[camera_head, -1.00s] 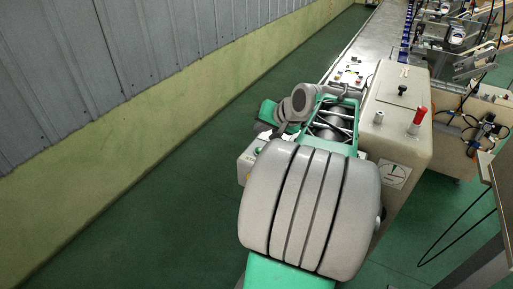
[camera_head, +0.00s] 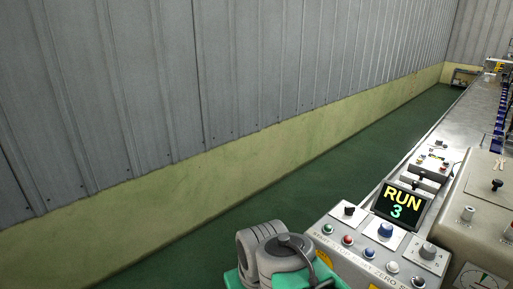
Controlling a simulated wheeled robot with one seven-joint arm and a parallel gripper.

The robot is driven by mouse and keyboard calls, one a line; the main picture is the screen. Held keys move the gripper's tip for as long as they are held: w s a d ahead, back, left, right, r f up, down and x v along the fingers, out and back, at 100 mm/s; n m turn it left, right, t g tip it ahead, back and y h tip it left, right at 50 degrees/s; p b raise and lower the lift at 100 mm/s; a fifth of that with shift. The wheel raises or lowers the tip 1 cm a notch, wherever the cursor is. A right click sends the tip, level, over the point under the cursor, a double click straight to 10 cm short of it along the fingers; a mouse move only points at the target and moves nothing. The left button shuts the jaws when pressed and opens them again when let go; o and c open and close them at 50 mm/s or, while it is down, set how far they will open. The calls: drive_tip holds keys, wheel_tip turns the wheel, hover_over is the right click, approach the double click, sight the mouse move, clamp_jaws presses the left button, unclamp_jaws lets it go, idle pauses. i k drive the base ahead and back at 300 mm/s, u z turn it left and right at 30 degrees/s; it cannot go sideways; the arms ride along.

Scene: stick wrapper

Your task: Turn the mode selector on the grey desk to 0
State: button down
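A sloped grey control desk (camera_head: 326,219) stands at the lower right. Its screen (camera_head: 403,204) reads "RUN" in yellow and "3" in cyan. A row of small coloured buttons (camera_head: 347,240) runs along the front, with lettering too small to read fully. My grey and green arm shows at the bottom, left of the desk; my gripper's fingers are not visible.
A beige machine housing (camera_head: 455,222) with a black knob and a dial stands right of the desk. A smaller button panel (camera_head: 433,162) and a long conveyor (camera_head: 462,125) lie behind. Green floor (camera_head: 250,215) is clear between the desk and the wall.

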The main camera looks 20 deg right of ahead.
sight(348, 210)
drive_tip(key=z, duration=1.75)
